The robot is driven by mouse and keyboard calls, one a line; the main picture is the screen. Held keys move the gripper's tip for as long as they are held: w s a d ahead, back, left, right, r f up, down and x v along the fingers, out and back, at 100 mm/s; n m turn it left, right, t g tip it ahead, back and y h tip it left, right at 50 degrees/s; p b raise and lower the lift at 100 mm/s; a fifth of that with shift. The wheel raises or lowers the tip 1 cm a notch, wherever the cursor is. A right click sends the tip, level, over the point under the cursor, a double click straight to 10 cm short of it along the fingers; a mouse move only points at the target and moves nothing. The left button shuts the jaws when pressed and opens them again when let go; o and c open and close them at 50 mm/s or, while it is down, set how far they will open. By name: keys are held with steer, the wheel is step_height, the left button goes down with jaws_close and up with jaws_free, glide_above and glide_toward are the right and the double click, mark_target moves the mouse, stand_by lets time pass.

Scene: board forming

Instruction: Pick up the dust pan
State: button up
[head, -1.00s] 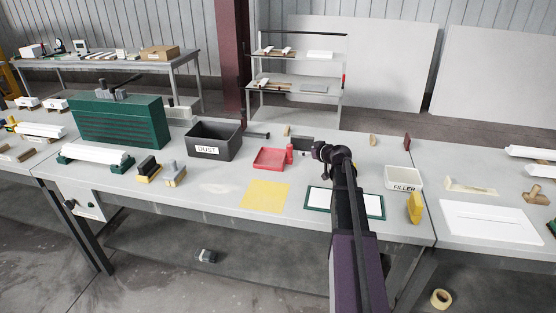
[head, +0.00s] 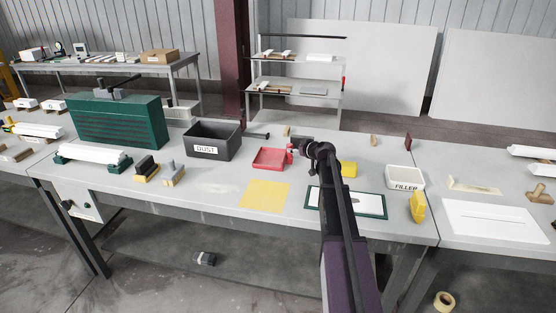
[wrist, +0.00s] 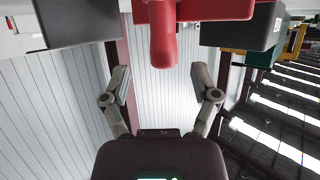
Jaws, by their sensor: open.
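The red dust pan (head: 269,159) lies on the workbench just right of the black DUST bin (head: 214,141). Its handle side faces right, toward my gripper (head: 294,149). In the wrist view the red handle (wrist: 163,42) points toward my gripper (wrist: 161,80), roughly centred between the two fingers. The fingers are spread apart and empty. The handle appears beyond the fingertips, and I see no contact. In the head view my gripper and arm partly cover the handle.
A yellow sheet (head: 264,195) lies in front of the pan. Dark box shapes flank the handle in the wrist view.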

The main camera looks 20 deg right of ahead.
mark_target(291, 157)
steer(key=b+x, duration=0.1)
steer(key=x, duration=0.1)
steer(key=b+x, duration=0.1)
steer(key=x, duration=0.1)
steer(key=shift+s+a+f, duration=0.1)
steer(key=shift+f, duration=0.2)
steer(key=shift+w+a+f, duration=0.15)
steer(key=shift+w+a, duration=0.05)
steer(key=shift+w, duration=0.35)
jaws_close()
